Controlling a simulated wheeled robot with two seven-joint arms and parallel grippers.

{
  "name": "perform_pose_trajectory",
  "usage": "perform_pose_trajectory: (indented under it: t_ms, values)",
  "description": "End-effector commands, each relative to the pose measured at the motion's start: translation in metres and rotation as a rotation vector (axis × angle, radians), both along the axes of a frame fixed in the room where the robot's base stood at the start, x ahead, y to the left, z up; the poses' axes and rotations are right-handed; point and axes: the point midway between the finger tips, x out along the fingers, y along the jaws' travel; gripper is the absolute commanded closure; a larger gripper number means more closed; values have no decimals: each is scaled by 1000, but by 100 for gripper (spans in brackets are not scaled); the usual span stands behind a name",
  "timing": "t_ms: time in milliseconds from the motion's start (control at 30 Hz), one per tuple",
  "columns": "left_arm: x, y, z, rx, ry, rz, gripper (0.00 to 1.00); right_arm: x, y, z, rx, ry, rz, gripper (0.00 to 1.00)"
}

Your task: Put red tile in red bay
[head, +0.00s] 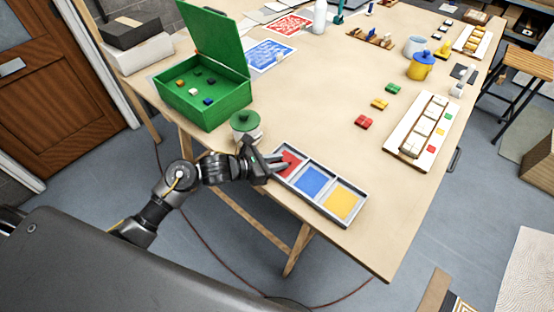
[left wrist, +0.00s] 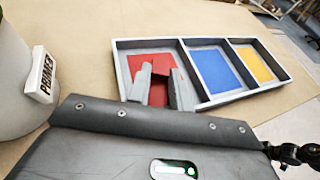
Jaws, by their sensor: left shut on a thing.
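A grey tray (head: 349,221) with three bays lies at the table's near edge: red, blue (head: 310,180) and yellow (head: 341,203). My left gripper (head: 279,163) is over the red bay (head: 293,158) at the tray's left end. In the left wrist view its fingers are shut on a red tile (left wrist: 158,93). The tile is in front of the red bay floor (left wrist: 150,63) in that view. I cannot tell whether it touches the floor. My right gripper is not in view.
A pot with a green lid (head: 244,121) stands close to my left gripper; its PRIMER label (left wrist: 41,75) shows in the left wrist view. An open green box (head: 207,103) is behind it.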

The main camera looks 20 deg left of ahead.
Motion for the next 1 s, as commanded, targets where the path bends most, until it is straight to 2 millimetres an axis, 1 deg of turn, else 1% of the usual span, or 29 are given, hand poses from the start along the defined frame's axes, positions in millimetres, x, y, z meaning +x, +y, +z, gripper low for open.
perform_pose_trajectory:
  t_ms: [133, 300, 333, 367, 400, 633, 767, 800, 833, 1000]
  values:
    - [0, 0, -1, 1, -1, 0, 100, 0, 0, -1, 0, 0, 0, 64]
    - [0, 0, -5, 1, -1, -1, 100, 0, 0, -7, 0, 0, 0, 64]
    - [0, 0, -3, 1, -1, -1, 75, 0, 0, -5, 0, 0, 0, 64]
    - [0, 0, -3, 1, -1, 0, 72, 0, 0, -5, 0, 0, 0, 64]
    - [0, 0, -3, 1, -1, 0, 70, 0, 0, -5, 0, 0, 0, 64]
    - [0, 0, -2, 1, -1, 0, 70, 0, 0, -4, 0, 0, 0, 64]
    - [0, 0, 4, -1, 1, 0, 70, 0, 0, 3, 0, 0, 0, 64]
    - [-4, 5, 1, 3, -1, 0, 70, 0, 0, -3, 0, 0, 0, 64]
    - [-7, 8, 2, 3, -1, 0, 70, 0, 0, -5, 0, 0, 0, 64]
    - [-31, 32, 15, 7, -3, -2, 70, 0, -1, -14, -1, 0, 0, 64]
